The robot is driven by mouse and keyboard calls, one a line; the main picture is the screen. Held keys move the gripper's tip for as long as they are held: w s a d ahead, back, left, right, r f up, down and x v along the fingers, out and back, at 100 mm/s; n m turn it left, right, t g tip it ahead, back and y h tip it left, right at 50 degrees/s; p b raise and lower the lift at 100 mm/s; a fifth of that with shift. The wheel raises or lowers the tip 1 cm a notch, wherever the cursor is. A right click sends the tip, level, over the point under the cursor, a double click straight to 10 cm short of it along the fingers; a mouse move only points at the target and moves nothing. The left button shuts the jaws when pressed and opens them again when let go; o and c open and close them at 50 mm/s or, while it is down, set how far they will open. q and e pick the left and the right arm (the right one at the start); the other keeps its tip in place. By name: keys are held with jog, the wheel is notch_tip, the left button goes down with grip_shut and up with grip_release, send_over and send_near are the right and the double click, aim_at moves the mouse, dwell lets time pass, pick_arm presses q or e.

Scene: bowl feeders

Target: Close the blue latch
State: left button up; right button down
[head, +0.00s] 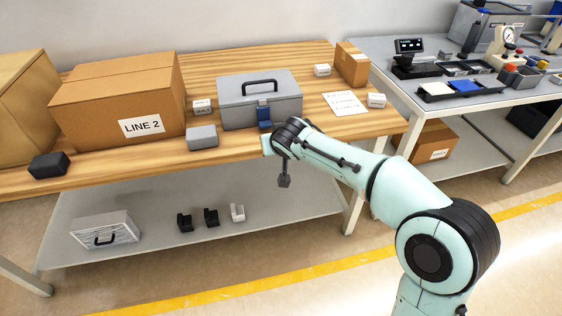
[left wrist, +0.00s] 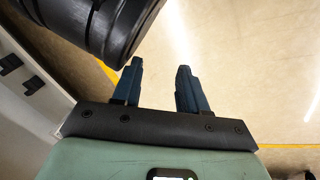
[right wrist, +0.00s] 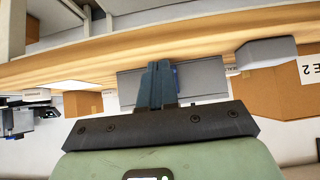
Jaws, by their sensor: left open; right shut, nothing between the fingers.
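A grey toolbox (head: 235,109) with a black top handle stands on the wooden bench (head: 320,58), its lid down. The blue latch (head: 264,117) is on its front face, below a small catch at the lid edge; I cannot tell its exact angle. My right gripper (right wrist: 160,72) is shut and empty, pointing at the toolbox front. The right wrist view is upside down; there a strip of the blue latch (right wrist: 176,78) shows beside the fingers, and contact cannot be judged. In the head view my right wrist hides the fingers. My left gripper (left wrist: 159,72) is open and empty over the floor.
A large LINE 2 carton (head: 115,97) and a small grey box (head: 202,137) stand left of the toolbox. A paper sheet (head: 345,103) and small white boxes lie to the right. The lower shelf (head: 160,210) holds several small parts.

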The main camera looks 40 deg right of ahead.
pick_arm(q)
jog(key=shift+s+f, duration=0.6)
jog(key=shift+s, duration=0.05)
pick_arm(e)
jog(key=shift+s+a, duration=0.45)
jog(key=shift+s, duration=0.3)
jog(key=shift+s+a, duration=0.5)
jog(key=shift+s, duration=0.25)
jog(key=shift+s+a, duration=0.45)
jog(key=shift+s, duration=0.3)
pick_arm(q)
jog(key=shift+a, duration=0.1)
